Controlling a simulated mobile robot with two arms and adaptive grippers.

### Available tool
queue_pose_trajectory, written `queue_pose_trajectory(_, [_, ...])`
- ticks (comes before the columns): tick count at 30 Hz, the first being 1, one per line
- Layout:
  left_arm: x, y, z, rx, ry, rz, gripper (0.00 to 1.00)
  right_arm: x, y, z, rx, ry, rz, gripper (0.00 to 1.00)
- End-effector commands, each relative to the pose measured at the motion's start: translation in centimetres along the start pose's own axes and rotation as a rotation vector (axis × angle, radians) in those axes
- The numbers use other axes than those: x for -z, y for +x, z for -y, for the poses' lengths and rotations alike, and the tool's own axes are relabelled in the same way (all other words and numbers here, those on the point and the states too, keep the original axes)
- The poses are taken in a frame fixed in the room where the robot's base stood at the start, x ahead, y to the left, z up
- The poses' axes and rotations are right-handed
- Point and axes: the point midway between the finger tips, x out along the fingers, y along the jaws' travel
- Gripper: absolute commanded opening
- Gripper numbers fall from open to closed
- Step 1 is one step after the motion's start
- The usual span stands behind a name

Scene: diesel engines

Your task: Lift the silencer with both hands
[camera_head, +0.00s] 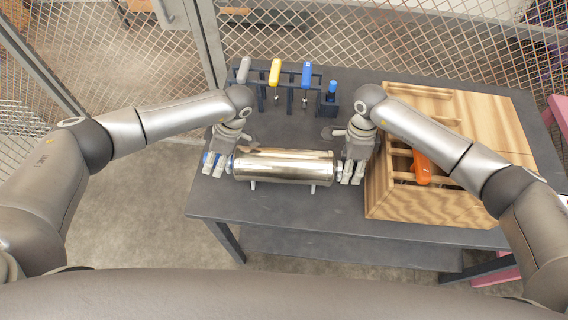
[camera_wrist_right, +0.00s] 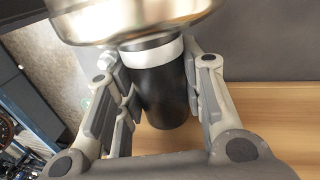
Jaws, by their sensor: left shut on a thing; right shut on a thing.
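The silencer (camera_head: 283,166) is a shiny metal cylinder lying level across the front part of the dark table. Small stand feet show just below it. My left gripper (camera_head: 214,166) is shut on its left end, where a bit of blue shows. My right gripper (camera_head: 351,172) is shut on its right end. In the right wrist view, the fingers (camera_wrist_right: 160,95) sit on both sides of the black end pipe (camera_wrist_right: 160,90) with a white band, and the silencer's shiny body (camera_wrist_right: 130,20) shows at the top. I cannot tell whether the silencer is clear of its stand.
A tool rack with a yellow-handled (camera_head: 275,71) and a blue-handled tool (camera_head: 306,74) stands behind the silencer. A small blue-topped item (camera_head: 332,92) is beside it. A wooden box (camera_head: 392,205) holding an orange tool (camera_head: 422,167) is close to my right gripper. Mesh fencing stands behind the table.

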Motion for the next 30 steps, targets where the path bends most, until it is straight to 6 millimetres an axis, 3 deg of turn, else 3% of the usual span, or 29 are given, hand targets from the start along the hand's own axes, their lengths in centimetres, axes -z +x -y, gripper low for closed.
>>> queue_pose_trajectory(17, [0.2,-0.6,0.0,-0.003,-0.001,0.0,0.0,-0.1,-0.7,0.0,0.004,0.0,0.002,0.0])
queue_pose_trajectory(30, [1.3,-3.1,0.5,-0.002,-0.001,0.0,0.0,-0.1,-3.4,-0.5,0.003,0.0,0.002,0.0])
